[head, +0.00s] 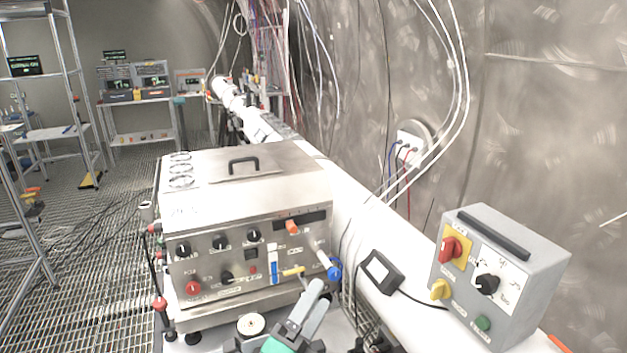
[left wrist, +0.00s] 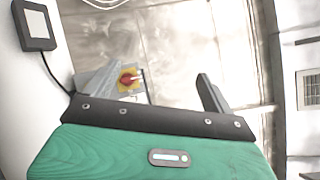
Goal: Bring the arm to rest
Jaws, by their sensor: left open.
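My left gripper (head: 310,298) is low in the middle of the head view, with its green body at the bottom edge. It points up and away, in front of the lower right corner of the steel instrument box (head: 245,235). In the left wrist view the left gripper (left wrist: 160,74) shows its green body and dark bracket, with the fingers apart and nothing seen between them. The red rotary switch on its yellow plate (left wrist: 129,79) shows beyond the fingers. My right gripper is not in view.
A grey control box (head: 497,280) with red, yellow and black knobs stands to the right. A small black-framed panel (head: 380,271) lies beside the instrument box. Cables hang along the curved steel wall (head: 560,120). A metal rack (head: 75,90) stands at the far left over grated floor.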

